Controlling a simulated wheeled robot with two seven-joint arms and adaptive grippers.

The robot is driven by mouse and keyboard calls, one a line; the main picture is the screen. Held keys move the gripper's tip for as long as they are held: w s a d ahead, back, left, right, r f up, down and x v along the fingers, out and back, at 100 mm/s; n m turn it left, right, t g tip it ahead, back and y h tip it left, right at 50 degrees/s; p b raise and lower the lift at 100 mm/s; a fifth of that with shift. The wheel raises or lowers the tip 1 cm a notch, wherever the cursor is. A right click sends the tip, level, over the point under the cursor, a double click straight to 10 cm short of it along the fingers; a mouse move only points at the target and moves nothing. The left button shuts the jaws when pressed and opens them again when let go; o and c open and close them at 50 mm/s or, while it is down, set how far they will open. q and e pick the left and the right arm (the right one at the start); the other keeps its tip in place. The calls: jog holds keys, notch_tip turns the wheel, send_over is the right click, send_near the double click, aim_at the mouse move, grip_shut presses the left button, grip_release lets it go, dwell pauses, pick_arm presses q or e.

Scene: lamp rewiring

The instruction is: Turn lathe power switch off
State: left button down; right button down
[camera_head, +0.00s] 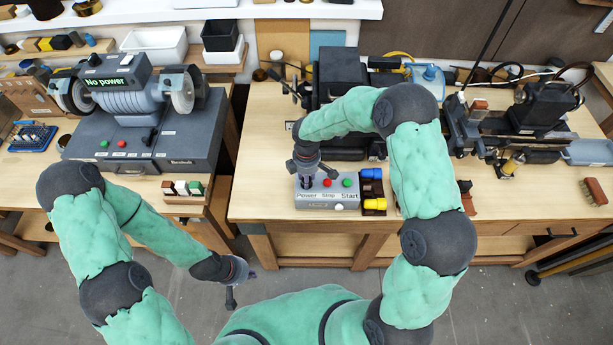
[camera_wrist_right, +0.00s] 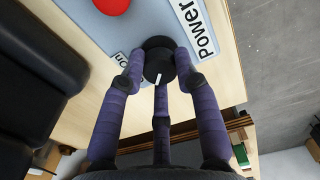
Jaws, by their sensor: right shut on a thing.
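The lathe's grey control box (camera_head: 330,195) has labels Power, Stop and Start, with a red button (camera_head: 327,182) and a green button (camera_head: 347,183). My right gripper (camera_head: 306,181) is over its left end. In the right wrist view, the right gripper's three fingers (camera_wrist_right: 157,75) close around the black round power knob (camera_wrist_right: 157,48). A short white mark shows on the knob. The Power label (camera_wrist_right: 195,28) is beside it, and another small label is partly hidden by a finger. My left gripper (camera_head: 240,287) hangs low in front of the benches, fingers spread and empty.
Blue and yellow connectors (camera_head: 373,189) stand just right of the control box. A bench grinder (camera_head: 128,95) with a No power sign stands on the left bench. A brush (camera_head: 595,191) lies at the far right. Bare floor separates the benches.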

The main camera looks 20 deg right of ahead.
dwell(0.3)
jog(key=c, duration=0.9)
grip_release()
jog(key=shift+r, duration=0.1)
notch_tip(320, 180, up, 12)
jog(key=shift+f, duration=0.2)
